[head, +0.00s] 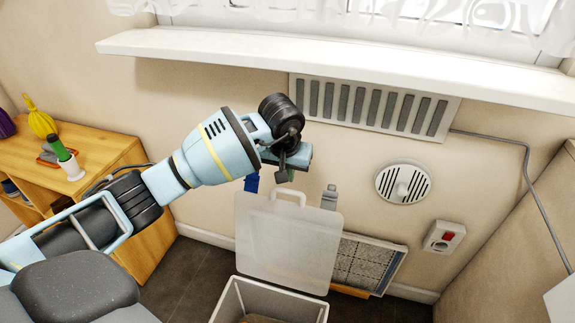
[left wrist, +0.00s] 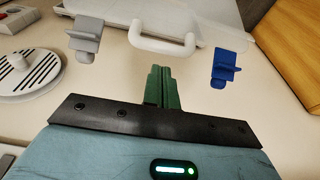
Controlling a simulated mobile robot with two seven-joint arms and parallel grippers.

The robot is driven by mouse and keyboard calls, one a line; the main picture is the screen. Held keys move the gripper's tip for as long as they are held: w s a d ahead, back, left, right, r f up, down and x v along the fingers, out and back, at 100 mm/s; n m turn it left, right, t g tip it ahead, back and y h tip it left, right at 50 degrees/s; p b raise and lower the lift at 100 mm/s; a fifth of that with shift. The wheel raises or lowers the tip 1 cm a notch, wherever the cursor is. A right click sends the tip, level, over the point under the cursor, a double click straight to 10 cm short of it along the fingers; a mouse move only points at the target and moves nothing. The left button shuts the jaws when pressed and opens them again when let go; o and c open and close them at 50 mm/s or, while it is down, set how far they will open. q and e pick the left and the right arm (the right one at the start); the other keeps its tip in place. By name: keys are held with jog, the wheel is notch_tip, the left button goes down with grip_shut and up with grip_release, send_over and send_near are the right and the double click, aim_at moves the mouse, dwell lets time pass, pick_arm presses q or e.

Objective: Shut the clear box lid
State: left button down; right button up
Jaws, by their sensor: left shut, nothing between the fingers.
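The clear box lid (head: 285,245) stands raised, nearly upright, behind the open pale box (head: 233,302). The lid's white handle (head: 288,194) is at its top edge. In the left wrist view the handle (left wrist: 162,44) lies beyond my fingertips, with part of the lid (left wrist: 165,12) behind it. My left gripper (left wrist: 161,72) is shut and empty, its green fingers together. A gap shows between the fingers and the handle. In the head view the gripper (head: 290,176) is just above the handle, partly hidden by my wrist. My right gripper is not in view.
A blue clip (head: 252,182) and a grey clip (head: 329,197) flank the handle. A filter panel (head: 372,264) leans by the wall at right. A wooden shelf (head: 105,160) stands at left. A white sill (head: 330,62) juts out above my gripper.

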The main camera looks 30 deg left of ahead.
pick_arm(q)
jog(key=shift+x, duration=2)
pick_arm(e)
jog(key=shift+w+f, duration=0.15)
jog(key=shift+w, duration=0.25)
pick_arm(q)
jog(key=shift+s, duration=0.1)
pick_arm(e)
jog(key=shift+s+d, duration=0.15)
